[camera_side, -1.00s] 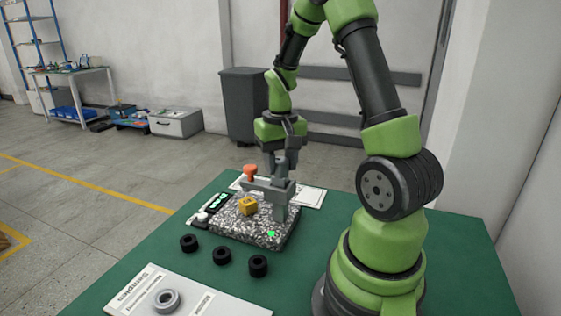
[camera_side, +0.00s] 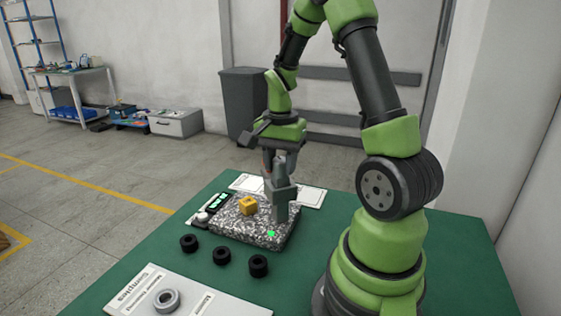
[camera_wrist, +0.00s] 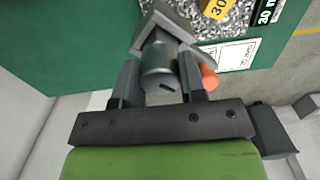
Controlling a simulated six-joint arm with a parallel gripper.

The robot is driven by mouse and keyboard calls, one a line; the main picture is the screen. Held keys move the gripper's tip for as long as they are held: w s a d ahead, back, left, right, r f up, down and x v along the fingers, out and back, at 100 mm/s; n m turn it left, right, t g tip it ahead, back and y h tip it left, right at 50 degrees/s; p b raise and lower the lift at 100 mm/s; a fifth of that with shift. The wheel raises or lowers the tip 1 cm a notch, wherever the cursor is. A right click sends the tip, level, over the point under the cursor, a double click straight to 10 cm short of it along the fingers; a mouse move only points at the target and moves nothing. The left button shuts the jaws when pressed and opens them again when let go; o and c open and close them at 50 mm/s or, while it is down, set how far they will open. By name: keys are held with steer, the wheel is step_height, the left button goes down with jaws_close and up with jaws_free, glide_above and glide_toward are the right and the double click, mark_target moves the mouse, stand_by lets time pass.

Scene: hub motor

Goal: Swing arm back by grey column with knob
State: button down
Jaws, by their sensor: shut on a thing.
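The grey column (camera_side: 281,206) stands upright at the right side of the speckled granite plate (camera_side: 232,226). My gripper (camera_side: 278,163) is over the column, pointing down. In the wrist view its two dark fingers (camera_wrist: 158,82) are on either side of a grey cylinder with a slotted end, and they are shut on it. The orange knob (camera_wrist: 208,77) is just right of the right finger.
A yellow block (camera_side: 248,206) marked 30 sits on the plate. A green-lit display (camera_side: 219,201) is at its left edge, and white cards (camera_side: 308,196) lie behind. Several black rings (camera_side: 222,256) and a sample board with a grey ring (camera_side: 167,300) are in front on the green table.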

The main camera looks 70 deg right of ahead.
steer(key=m, duration=0.5)
steer(key=shift+m, duration=0.3)
steer(key=m, duration=1)
steer(key=shift+r+m, duration=0.1)
steer(key=shift+m, duration=2.5)
steer(key=c, duration=0.7)
jaws_free()
step_height(320, 180, up, 10)
steer(key=shift+f, duration=0.1)
